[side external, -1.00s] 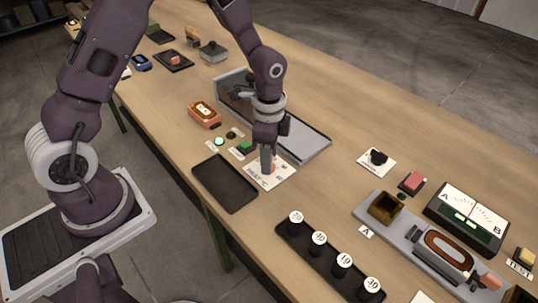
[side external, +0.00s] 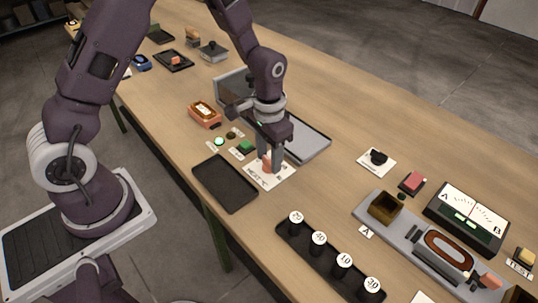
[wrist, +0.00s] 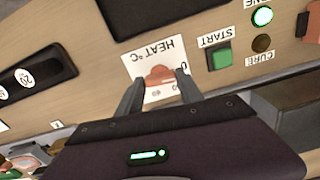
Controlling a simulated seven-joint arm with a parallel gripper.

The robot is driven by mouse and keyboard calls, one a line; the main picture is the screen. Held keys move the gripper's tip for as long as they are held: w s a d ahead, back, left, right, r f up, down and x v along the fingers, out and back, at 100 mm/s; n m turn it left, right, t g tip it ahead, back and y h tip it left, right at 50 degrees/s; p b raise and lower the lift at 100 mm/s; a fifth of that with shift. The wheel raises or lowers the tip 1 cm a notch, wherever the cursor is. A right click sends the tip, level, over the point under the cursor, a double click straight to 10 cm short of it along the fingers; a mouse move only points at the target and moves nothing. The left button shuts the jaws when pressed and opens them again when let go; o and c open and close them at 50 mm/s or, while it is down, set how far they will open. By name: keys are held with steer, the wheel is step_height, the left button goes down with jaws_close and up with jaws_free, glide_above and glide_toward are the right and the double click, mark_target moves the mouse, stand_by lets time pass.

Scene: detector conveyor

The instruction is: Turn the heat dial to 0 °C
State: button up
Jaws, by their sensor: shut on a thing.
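The heat dial is a reddish-orange knob (side external: 267,165) on a white card marked HEAT °C (side external: 255,178). In the wrist view the dial (wrist: 158,76) sits between my two fingers, and the card (wrist: 138,62) appears turned over with its lettering upside down. My gripper (side external: 269,160) points down over the card and is shut on the dial, one finger on each side. In the wrist view my gripper's fingers (wrist: 159,92) cover part of the scale. A 0 shows near the right finger, but I cannot tell which mark the dial points to.
A green START button (side external: 246,145) and a lit green lamp (side external: 219,141) are close by. A black empty tray (side external: 224,184) lies left of the card. A grey tray (side external: 310,143) lies behind. A black rack (side external: 325,262) with numbered round-topped pieces stands in front.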

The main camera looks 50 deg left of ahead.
mark_target(269, 160)
steer(key=shift+n, duration=0.5)
stand_by(0.3)
steer(key=o, duration=1.4)
steer(key=shift+r, duration=0.1)
step_height(269, 160, up, 7)
steer(key=shift+r, duration=0.15)
steer(key=s+r+t, duration=0.3)
steer(key=s+r, duration=0.7)
steer(key=r, duration=0.4)
steer(key=s+r+t, duration=0.1)
steer(key=s, duration=0.2)
steer(key=s+r, duration=0.1)
steer(key=s, duration=0.3)
steer(key=s+a+r+t, duration=0.1)
steer(key=s, duration=0.3)
steer(key=shift+s+t, duration=0.2)
steer(key=shift+t, duration=0.1)
